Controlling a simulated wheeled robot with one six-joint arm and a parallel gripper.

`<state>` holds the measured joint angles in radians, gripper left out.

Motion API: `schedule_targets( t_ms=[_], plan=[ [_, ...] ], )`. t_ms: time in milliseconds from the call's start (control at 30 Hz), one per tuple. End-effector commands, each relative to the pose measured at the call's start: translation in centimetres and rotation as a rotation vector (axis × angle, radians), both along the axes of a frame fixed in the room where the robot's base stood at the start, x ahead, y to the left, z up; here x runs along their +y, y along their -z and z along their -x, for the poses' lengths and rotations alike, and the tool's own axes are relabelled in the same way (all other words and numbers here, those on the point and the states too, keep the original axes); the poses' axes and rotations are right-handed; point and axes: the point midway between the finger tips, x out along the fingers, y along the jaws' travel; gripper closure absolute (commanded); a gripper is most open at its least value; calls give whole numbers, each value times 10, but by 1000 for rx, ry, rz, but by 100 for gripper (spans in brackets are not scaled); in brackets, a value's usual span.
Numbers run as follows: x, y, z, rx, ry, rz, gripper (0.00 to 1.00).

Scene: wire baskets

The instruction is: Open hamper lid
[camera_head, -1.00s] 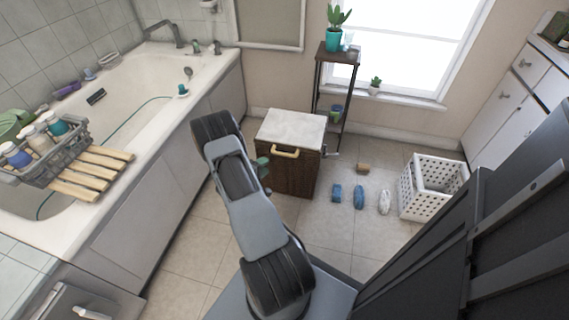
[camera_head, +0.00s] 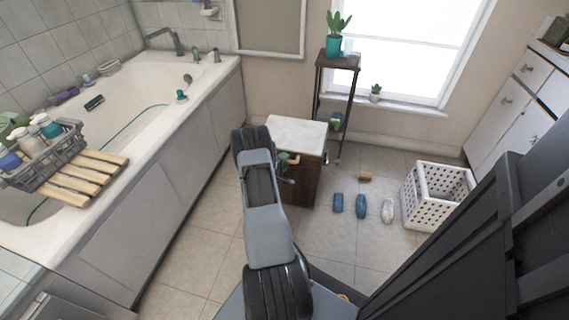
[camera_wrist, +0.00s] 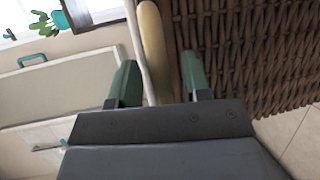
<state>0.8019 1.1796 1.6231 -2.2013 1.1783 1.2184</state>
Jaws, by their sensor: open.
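The hamper (camera_head: 306,188) is a brown wicker box with a white, closed lid (camera_head: 298,134), standing on the tiled floor in the head view. A pale yellow handle (camera_head: 294,160) is at its front edge, partly hidden by my arm. My gripper (camera_head: 287,167) is at the hamper's front by the handle. In the wrist view my gripper (camera_wrist: 158,78) has its two green fingers apart. The handle (camera_wrist: 152,45) lies between them, nearer the left finger, with the wicker wall (camera_wrist: 245,50) at right. Contact with the handle cannot be made out.
The bathtub (camera_head: 185,150) is at left, with a rack of bottles (camera_head: 45,155) on it. A dark plant stand (camera_head: 340,62) is behind the hamper. Slippers (camera_head: 361,205) and a white basket (camera_head: 435,195) are on the floor at right. Floor between tub and hamper is clear.

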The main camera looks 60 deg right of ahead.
Motion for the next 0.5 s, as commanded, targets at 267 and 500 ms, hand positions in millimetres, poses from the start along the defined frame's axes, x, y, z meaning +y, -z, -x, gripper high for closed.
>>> schedule_targets(
  t_ms=[267, 500],
  plan=[
    [-6, 1, 1, 0, 0, 0, 56],
    [-6, 1, 1, 0, 0, 0, 65]
  ],
)
